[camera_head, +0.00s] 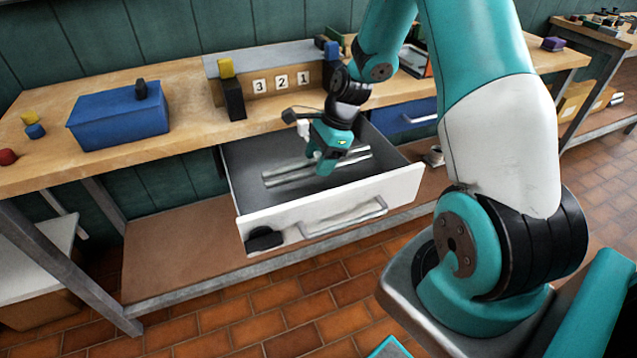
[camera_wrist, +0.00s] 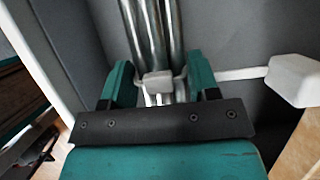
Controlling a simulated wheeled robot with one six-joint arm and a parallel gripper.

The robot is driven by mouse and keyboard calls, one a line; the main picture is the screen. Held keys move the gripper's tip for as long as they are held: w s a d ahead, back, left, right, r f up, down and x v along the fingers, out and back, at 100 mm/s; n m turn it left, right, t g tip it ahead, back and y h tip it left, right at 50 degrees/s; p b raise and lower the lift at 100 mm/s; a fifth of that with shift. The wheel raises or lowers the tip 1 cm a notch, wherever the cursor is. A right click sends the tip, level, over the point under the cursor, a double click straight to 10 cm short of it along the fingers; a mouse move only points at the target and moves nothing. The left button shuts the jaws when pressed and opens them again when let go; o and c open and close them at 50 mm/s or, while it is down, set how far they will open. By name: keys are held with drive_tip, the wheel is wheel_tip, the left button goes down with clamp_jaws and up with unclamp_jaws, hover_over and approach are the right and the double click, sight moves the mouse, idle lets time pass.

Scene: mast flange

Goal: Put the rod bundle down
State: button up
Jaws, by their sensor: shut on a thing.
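The rod bundle (camera_head: 285,178) is a set of long silvery metal rods. It lies level inside the open drawer (camera_head: 340,206), at or just above its grey floor; I cannot tell if it touches. My gripper (camera_head: 325,166) reaches down into the drawer and is shut on the bundle near its middle. In the wrist view the rods (camera_wrist: 152,35) run away upward between the two teal fingers of my gripper (camera_wrist: 158,85), with a light grey band or clip around them. The rod part under the gripper is hidden.
The drawer's white front has a bar handle (camera_head: 345,218) and a black object (camera_head: 264,238) at its left. On the bench stand a blue box (camera_head: 118,115), a black block with a yellow top (camera_head: 231,92) and a board with numbers 3, 2, 1 (camera_head: 282,82). A closed blue drawer (camera_head: 405,117) is at right.

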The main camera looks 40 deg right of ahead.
sight(314, 193)
drive_tip(key=shift+f, duration=3.45)
drive_tip(key=shift+f+b, duration=0.15)
drive_tip(key=shift+b, duration=0.15)
drive_tip(key=o, duration=1.3)
drive_tip(key=shift+c, duration=0.2)
